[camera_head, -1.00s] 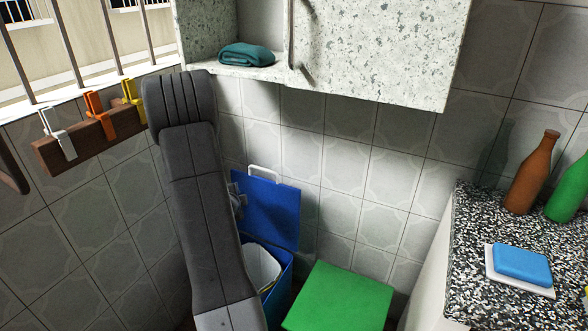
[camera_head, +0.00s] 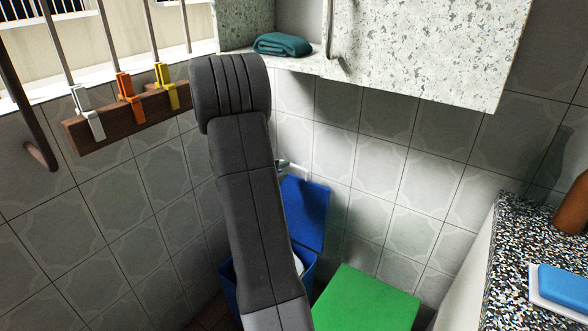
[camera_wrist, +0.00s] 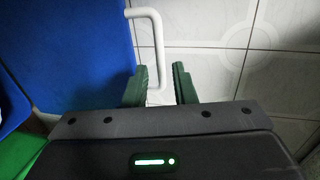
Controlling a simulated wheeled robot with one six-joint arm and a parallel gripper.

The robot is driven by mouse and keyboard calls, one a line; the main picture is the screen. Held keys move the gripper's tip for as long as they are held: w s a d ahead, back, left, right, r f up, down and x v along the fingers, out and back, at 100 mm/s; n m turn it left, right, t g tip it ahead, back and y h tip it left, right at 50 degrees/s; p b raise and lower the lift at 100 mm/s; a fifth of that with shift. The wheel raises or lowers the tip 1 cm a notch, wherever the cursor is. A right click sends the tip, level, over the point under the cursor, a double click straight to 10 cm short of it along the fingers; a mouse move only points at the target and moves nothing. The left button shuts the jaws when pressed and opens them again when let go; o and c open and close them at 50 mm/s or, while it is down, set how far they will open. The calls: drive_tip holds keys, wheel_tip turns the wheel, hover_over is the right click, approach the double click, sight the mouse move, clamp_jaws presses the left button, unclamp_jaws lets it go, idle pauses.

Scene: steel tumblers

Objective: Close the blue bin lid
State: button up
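The blue bin lid (camera_head: 307,212) stands open and upright against the tiled wall in the head view. Its blue bin (camera_head: 229,287) is below, partly hidden by my arm. In the wrist view the lid (camera_wrist: 75,50) fills the left side, with its white handle (camera_wrist: 157,42) sticking out to the right. My gripper (camera_wrist: 162,82) has green fingers, spread apart. One bar of the handle runs into the gap between them, closer to the left finger; I cannot tell whether they touch. In the head view, only a bit of my gripper (camera_head: 284,164) shows at the lid's top edge.
A green bin lid (camera_head: 368,300) is shut, to the right of the blue bin. A speckled cabinet (camera_head: 430,50) with a teal cloth (camera_head: 283,45) hangs above. A speckled counter (camera_head: 515,260) is at right. A wooden rail with clips (camera_head: 130,117) is at left.

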sight(293, 166)
drive_tip(key=b+x, duration=0.1)
drive_tip(key=x, duration=0.5)
drive_tip(key=shift+w+d, duration=0.1)
drive_tip(key=shift+w, duration=0.05)
drive_tip(key=shift+c, duration=0.2)
clamp_jaws()
